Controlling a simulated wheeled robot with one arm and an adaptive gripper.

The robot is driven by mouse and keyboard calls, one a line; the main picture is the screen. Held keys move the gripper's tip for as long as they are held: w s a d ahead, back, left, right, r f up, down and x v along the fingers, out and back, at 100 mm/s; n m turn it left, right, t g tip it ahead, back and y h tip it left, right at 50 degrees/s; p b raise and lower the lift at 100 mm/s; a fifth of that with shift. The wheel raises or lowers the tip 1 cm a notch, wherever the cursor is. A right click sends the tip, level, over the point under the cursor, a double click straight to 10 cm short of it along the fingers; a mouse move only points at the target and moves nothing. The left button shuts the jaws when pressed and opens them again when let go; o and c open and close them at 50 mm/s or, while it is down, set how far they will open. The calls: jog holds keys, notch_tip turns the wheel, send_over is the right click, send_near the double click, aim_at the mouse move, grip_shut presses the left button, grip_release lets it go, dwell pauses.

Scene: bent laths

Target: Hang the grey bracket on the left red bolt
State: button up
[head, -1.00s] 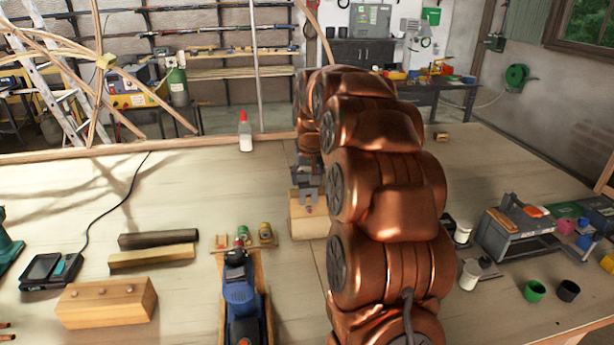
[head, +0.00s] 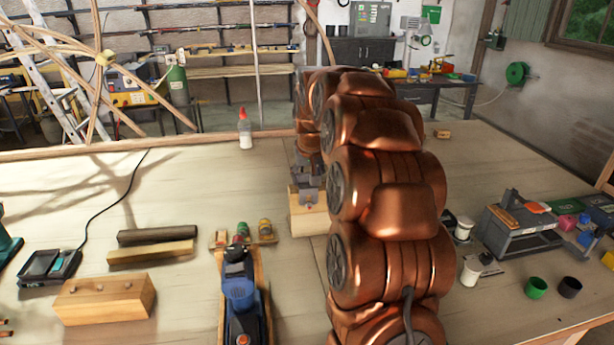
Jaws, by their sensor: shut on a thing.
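My gripper (head: 308,176) is at the far middle of the table, left of my copper arm, which hides part of it. A small grey piece, seemingly the grey bracket (head: 312,196), shows at the fingertips, held between them. It is in front of the upper part of a light wooden block (head: 307,222). A small reddish spot, likely a red bolt (head: 309,209), shows on the block's face just below the bracket. I cannot tell which bolt it is, or whether the bracket touches it. The block's right side is hidden by my arm.
A red-capped bottle (head: 245,132) stands at the back. Bare table lies left of the gripper.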

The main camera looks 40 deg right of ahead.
jog(key=shift+f+b, duration=0.45)
jog(key=shift+f, duration=0.2)
jog(key=o, duration=1.3)
jog(key=shift+r, duration=0.1)
jog(key=shift+r+p, duration=0.6)
jog(key=shift+r, duration=2.85)
